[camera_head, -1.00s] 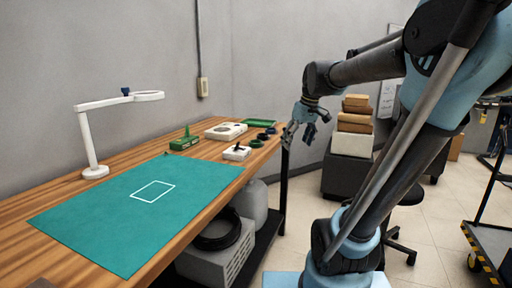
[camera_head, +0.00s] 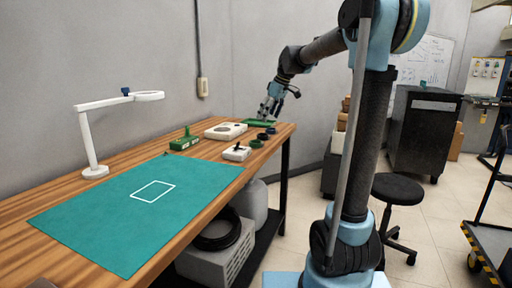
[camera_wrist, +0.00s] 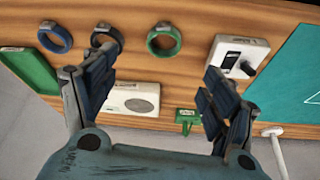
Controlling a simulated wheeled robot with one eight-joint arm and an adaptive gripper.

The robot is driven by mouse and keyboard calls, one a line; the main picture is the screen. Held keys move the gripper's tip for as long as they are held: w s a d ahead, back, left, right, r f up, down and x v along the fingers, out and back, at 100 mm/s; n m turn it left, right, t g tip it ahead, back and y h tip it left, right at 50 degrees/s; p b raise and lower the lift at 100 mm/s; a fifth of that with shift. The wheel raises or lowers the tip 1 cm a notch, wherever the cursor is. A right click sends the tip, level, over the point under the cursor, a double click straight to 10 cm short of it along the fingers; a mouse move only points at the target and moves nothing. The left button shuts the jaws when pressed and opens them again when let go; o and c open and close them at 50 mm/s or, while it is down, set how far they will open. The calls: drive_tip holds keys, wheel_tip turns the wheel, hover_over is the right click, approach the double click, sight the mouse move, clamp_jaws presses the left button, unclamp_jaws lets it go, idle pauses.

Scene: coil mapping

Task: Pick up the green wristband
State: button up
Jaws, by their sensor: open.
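The green wristband (camera_head: 256,143) lies on the wooden table near its right edge, in front of the darker bands. In the wrist view the green wristband (camera_wrist: 151,48) is a round ring, ahead of the gap between the fingers. My gripper (camera_head: 268,115) is open and empty, above the far right end of the table and beyond the wristband. The wrist view shows both fingers of my gripper (camera_wrist: 158,65) spread wide, with nothing between them.
A black band (camera_wrist: 119,35) and a blue band (camera_wrist: 67,37) lie beside the green one. Around them are a green tray (camera_wrist: 30,70), a white knob box (camera_wrist: 228,50), a white device (camera_wrist: 145,98) and a green block (camera_wrist: 187,128). A teal mat (camera_head: 100,215) covers the near table.

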drive_tip(key=x, duration=0.8)
drive_tip(key=shift+w+f, duration=0.1)
drive_tip(key=shift+f, duration=0.1)
drive_tip(key=shift+s+a+x, duration=0.15)
drive_tip(key=shift+x, duration=1.2)
drive_tip(key=shift+s+a+x, duration=0.15)
drive_tip(key=shift+s+x, duration=0.05)
drive_tip(key=shift+x, duration=1.1)
drive_tip(key=c, duration=1)
